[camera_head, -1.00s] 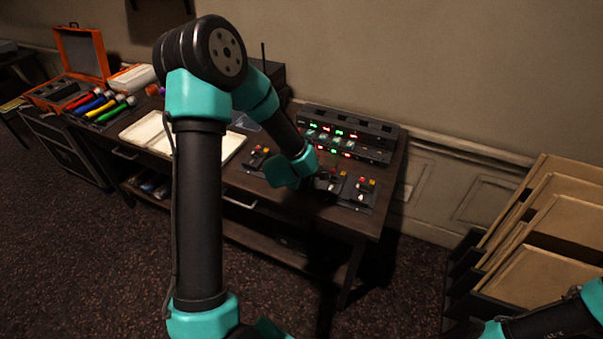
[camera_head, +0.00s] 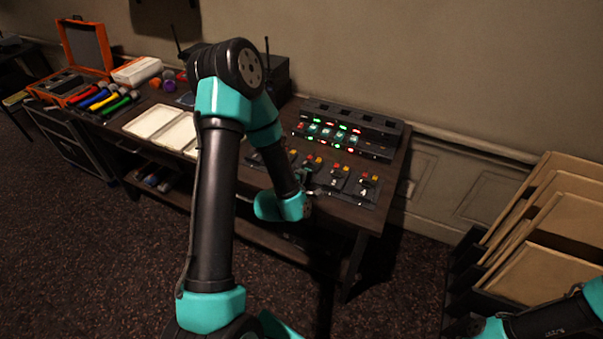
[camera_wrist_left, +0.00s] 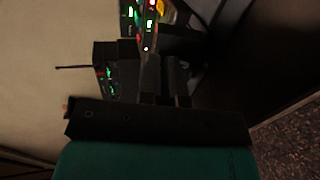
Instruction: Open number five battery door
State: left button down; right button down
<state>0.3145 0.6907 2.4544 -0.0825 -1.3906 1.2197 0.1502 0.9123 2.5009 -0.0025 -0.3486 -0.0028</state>
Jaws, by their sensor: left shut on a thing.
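Several small black units with red and yellow buttons stand in a row on the desk, among them one at the right end (camera_head: 365,188) and one beside it (camera_head: 336,178). My left gripper (camera_head: 312,193) is low at the front of this row, left of those two. In the left wrist view my left gripper (camera_wrist_left: 165,80) is shut on a small dark part, against a unit with green, red and yellow lights (camera_wrist_left: 148,18). Its fingers and the shadow hide the part, so I cannot tell which door it is. The number five is not legible. My right gripper is out of view.
A black rack with green and red lights (camera_head: 345,130) stands behind the units. A white tray (camera_head: 160,124), colored microphones (camera_head: 100,97) and an orange case (camera_head: 85,48) lie to the left. A folder rack (camera_head: 540,225) stands at right.

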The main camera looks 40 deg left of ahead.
pick_arm(q)
jog(key=shift+s+d+f+t, duration=0.1)
jog(key=shift+s+f+t, duration=0.35)
jog(key=shift+t, duration=0.55)
jog(key=c, duration=1.3)
grip_release()
jog(key=shift+s, duration=0.15)
